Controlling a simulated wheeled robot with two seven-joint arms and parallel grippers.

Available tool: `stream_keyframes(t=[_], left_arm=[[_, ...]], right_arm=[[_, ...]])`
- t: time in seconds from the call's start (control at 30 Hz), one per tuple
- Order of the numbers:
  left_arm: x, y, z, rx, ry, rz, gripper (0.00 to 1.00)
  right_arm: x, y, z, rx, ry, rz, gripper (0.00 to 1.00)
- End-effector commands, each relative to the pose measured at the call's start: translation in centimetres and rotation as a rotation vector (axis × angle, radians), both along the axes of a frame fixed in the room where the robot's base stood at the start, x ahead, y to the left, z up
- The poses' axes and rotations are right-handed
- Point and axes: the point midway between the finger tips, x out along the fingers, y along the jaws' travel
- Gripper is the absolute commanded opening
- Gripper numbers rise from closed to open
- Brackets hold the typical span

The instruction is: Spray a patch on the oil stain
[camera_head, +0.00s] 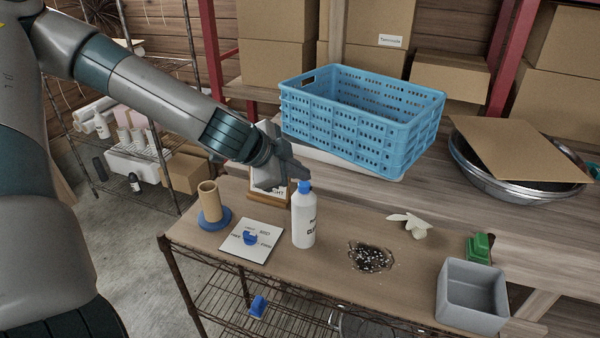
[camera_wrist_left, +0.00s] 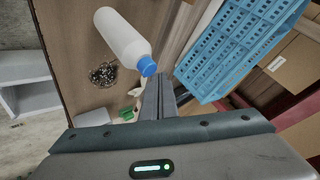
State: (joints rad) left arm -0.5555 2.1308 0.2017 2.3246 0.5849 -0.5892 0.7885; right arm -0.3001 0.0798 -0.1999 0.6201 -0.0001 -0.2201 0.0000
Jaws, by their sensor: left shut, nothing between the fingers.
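A white bottle (camera_head: 303,222) with a blue cap (camera_head: 304,187) stands upright on the wooden table, and it also shows in the left wrist view (camera_wrist_left: 122,40). The oil stain (camera_head: 371,257) is a dark speckled patch on the table to the right of the bottle; it shows in the left wrist view (camera_wrist_left: 103,75). My left gripper (camera_head: 301,175) is shut and empty, its fingertips at the bottle's cap; I cannot tell if they touch. In the left wrist view its closed fingers (camera_wrist_left: 165,92) lie just beside the cap. My right gripper is not in view.
A grey bin (camera_head: 472,296), green object (camera_head: 478,247) and white crumpled piece (camera_head: 412,225) lie right. A blue crate (camera_head: 362,118) is behind.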

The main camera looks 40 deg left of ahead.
Motion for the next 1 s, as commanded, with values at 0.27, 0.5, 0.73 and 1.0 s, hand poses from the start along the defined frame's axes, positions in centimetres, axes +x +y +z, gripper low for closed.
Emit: stream_keyframes(t=[0.27, 0.5, 0.73, 1.0], left_arm=[[0.0, 0.0, 1.1, 0.001, 0.0, -0.001, 0.0], [0.0, 0.0, 1.1, 0.001, 0.0, -0.001, 0.0], [0.0, 0.0, 1.6, 0.0, -0.002, -0.001, 0.0], [0.0, 0.0, 3.9, 0.0, -0.001, 0.0, 0.0]], right_arm=[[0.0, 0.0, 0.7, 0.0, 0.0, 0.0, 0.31], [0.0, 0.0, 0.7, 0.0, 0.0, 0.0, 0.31], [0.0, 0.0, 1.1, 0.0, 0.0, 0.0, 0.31], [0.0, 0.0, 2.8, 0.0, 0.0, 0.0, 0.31]])
